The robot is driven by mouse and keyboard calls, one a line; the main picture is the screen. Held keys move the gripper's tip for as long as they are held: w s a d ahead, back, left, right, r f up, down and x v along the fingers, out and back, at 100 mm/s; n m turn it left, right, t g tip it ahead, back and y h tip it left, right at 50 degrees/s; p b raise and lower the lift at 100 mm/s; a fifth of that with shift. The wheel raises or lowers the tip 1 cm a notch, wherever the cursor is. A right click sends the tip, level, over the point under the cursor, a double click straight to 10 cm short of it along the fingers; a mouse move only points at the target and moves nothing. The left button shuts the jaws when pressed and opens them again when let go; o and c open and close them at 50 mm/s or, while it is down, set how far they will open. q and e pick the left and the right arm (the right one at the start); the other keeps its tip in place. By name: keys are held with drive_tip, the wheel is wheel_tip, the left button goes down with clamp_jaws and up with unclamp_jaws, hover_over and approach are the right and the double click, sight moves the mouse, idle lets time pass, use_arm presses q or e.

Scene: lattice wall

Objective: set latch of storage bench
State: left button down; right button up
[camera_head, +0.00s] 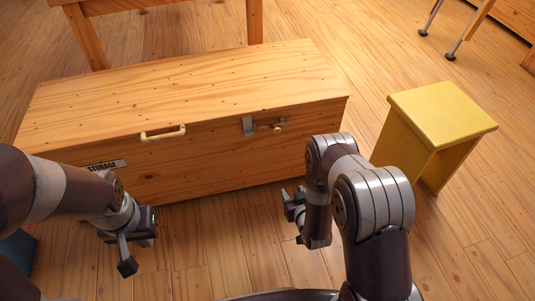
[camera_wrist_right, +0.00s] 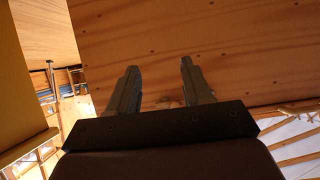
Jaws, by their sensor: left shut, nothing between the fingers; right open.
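The storage bench (camera_head: 200,95) is a long wooden chest with its lid down, in the head view. A metal latch (camera_head: 249,126) with a brass-coloured knob or lever (camera_head: 270,128) sits on its front near the right end. A pale handle (camera_head: 163,133) is fixed at the lid's front edge. My right gripper (camera_head: 292,201) is below and in front of the latch, apart from it. In the right wrist view its two fingers (camera_wrist_right: 158,85) are spread and empty, with a wooden surface beyond. My left gripper (camera_head: 125,255) is shut and empty, low in front of the bench's left part.
A yellow stool (camera_head: 442,115) stands right of the bench. A label reading STORAGE (camera_head: 106,166) is on the bench front at left. Wooden legs stand behind the bench. The floor (camera_head: 240,250) between my arms is clear.

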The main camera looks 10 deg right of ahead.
sight(277, 132)
drive_tip(key=w+r+t, duration=0.4)
drive_tip(key=r+t, duration=0.1)
drive_tip(key=r, duration=0.4)
drive_tip(key=shift+y, duration=0.3)
drive_tip(key=w+b, duration=0.2)
drive_tip(key=w, duration=0.2)
drive_tip(key=w+b, duration=0.2)
drive_tip(key=w, duration=0.1)
drive_tip(key=w+a+b, duration=0.1)
drive_tip(key=w, duration=0.3)
drive_tip(key=shift+w+r+b, duration=0.2)
drive_tip(key=shift+w+b, duration=0.1)
drive_tip(key=shift+b, duration=0.1)
drive_tip(key=shift+w+r, duration=0.15)
drive_tip(key=shift+w, duration=0.25)
use_arm(q)
wheel_tip(277, 132, down, 5)
drive_tip(key=shift+s+f, duration=0.1)
use_arm(e)
drive_tip(key=shift+a, duration=0.15)
clamp_jaws()
